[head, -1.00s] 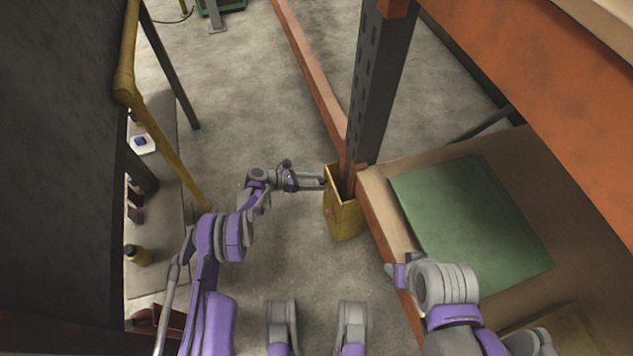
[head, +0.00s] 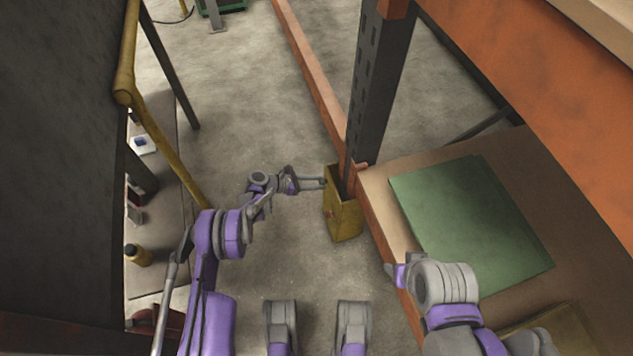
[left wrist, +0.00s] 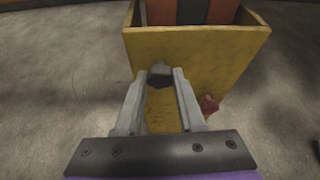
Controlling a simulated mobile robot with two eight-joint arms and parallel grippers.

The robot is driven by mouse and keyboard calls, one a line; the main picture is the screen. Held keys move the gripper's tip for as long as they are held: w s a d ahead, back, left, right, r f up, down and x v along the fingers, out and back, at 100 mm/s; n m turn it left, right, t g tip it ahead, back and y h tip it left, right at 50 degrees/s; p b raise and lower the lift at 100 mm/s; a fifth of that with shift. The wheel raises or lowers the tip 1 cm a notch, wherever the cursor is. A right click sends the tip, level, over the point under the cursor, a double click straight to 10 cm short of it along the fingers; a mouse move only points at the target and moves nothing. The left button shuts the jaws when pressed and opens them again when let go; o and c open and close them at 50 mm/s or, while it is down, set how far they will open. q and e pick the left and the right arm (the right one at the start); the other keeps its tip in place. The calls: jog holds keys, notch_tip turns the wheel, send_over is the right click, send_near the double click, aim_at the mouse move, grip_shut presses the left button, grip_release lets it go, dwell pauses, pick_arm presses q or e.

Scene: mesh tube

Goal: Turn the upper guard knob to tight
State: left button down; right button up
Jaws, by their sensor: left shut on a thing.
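The yellow guard (head: 345,218) stands on the floor around the foot of the dark rack post. Its face also fills the upper middle of the left wrist view (left wrist: 185,50). The upper guard knob (left wrist: 159,75), small, dark grey and faceted, sits on that face. My left gripper (head: 323,183) is at the guard's left side, with its fingers shut on the upper knob in the left wrist view (left wrist: 160,84). A red lower knob (left wrist: 209,105) is to the right, outside the fingers. The knob's marking is not readable. My right gripper cannot be made out.
The rack's shelf with a green sheet (head: 470,220) is right of the guard. An orange beam (head: 310,80) runs away behind the post. A yellow rail (head: 165,150) and a shelf of small items stand at left. Bare floor lies between.

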pick_arm(q)
jog(key=shift+s+d+f+m+t, duration=0.1)
jog(key=shift+m+t, duration=1.05)
jog(key=shift+m, duration=0.75)
jog(key=shift+s+a+f+m+t, duration=0.15)
jog(key=shift+m+t, duration=1.05)
jog(key=shift+m, duration=0.7)
jog(key=shift+s+d+m+t, duration=0.15)
jog(key=shift+m+t, duration=1)
jog(key=shift+m, duration=0.75)
jog(key=c, duration=0.5)
grip_release()
